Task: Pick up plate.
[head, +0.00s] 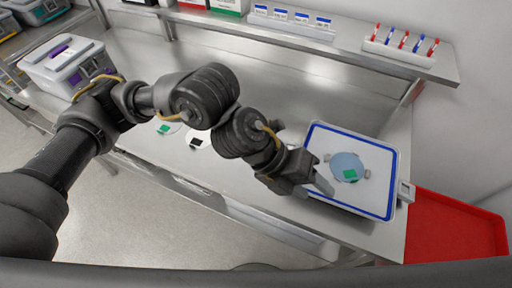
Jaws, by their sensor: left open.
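A light blue round plate (344,163) lies in a white tray with a blue border (386,209) at the right of the steel table. A small green square (350,175) sits on its lower part. White round discs lie left of the tray, one with a black square (197,141) and one with a green square (164,129). Another pale disc is partly hidden behind my left arm. My left gripper (312,189) is open and empty at the tray's left edge, left of the blue plate and apart from it. My right gripper is out of view.
A red bin (455,228) stands right of the table. A shelf (300,42) at the back holds a rack of red and blue tubes (398,50) and labelled boxes (290,18). A lidded grey container (68,66) stands at the left. The table behind my arm is clear.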

